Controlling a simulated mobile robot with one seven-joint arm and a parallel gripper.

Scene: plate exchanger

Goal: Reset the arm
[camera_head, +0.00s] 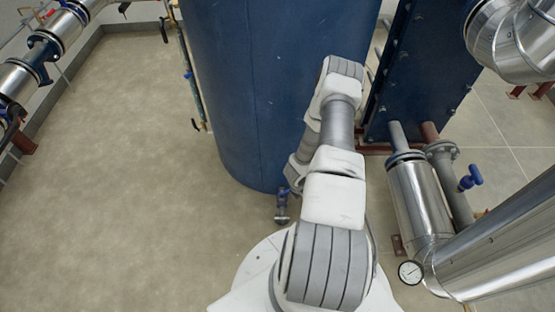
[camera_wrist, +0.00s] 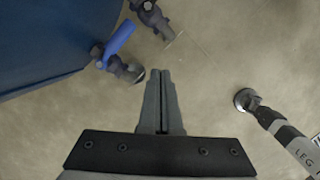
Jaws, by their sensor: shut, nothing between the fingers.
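My gripper (camera_wrist: 160,75) shows in the wrist view with its two grey fingers together and nothing between them. It points down over bare floor. In the head view my white and grey arm reaches forward in front of the blue tank, and my gripper is hidden there. In the wrist view a blue valve handle (camera_wrist: 120,38) on dark pipe fittings is just left of and beyond the fingertips, apart from them.
The large blue tank (camera_head: 240,80) stands close to my arm. The dark blue plate exchanger (camera_head: 415,65) and silver pipes (camera_head: 490,255) with a gauge (camera_head: 410,272) and a blue-handled valve (camera_head: 471,177) are to the right. Open floor (camera_head: 120,170) lies left.

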